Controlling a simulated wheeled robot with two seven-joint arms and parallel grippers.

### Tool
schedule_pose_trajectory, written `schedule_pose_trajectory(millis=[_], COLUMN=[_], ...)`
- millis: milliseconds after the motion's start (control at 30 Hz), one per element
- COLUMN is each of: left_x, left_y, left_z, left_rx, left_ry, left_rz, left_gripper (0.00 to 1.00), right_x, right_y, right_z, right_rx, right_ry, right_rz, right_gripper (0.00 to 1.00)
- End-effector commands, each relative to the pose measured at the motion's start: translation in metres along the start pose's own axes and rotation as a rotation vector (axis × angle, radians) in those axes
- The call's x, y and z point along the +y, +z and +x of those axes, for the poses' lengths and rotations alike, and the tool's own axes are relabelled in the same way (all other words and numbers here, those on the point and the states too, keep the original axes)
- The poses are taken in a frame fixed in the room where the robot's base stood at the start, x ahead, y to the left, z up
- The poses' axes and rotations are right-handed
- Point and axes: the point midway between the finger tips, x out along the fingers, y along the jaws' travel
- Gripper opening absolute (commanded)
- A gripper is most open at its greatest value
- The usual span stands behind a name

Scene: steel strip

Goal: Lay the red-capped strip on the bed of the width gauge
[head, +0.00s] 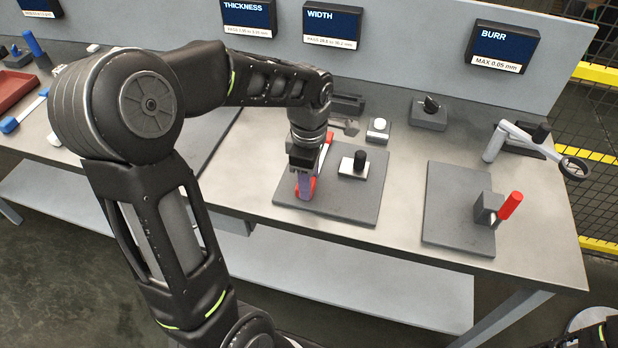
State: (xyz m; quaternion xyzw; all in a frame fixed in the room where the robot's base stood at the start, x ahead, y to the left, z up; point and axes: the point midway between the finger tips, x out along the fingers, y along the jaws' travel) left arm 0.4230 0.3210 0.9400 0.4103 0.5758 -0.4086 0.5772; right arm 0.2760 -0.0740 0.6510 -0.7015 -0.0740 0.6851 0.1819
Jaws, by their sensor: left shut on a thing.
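The width gauge is a dark plate (345,208) on the bench below the WIDTH sign, with a white block and black knob (360,161) on it. My left gripper (304,188) points down over the left part of this plate. It is shut on the red-capped strip (322,157), a thin pale piece with a red end (329,138) at the back. More red shows low beside the fingers. The fingers hide much of the strip, and I cannot tell whether it touches the gauge bed. My right gripper is not in view.
A second dark plate (450,215) with a red-handled block (488,208) stands at the right. A white button (379,125), a dark fixture (428,115) and a grey instrument with a ring (530,142) are behind. A red tray (15,88) is far left.

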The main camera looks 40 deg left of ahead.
Motion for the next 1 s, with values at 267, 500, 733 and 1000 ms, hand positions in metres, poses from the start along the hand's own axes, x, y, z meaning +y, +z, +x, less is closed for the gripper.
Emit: schedule_pose_trajectory(millis=[267, 500, 733, 1000], left_x=[0.0002, 0.0001, 0.0001, 0.0010], left_y=[0.0000, 0.0000, 0.0000, 0.0002], left_z=[0.0057, 0.0049, 0.0050, -0.0020], left_rx=[0.000, 0.000, 0.000, -0.001], left_ry=[0.001, 0.001, 0.000, 0.004], left_rz=[0.000, 0.000, 0.000, 0.000], left_gripper=[0.00, 0.62, 0.70, 0.70], right_x=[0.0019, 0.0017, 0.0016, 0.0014], right_y=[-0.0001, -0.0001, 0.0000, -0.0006], right_z=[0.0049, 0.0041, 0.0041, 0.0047], right_rx=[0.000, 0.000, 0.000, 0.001], right_ry=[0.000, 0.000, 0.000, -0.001], right_rz=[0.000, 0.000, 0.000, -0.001], right_gripper=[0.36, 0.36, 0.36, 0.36])
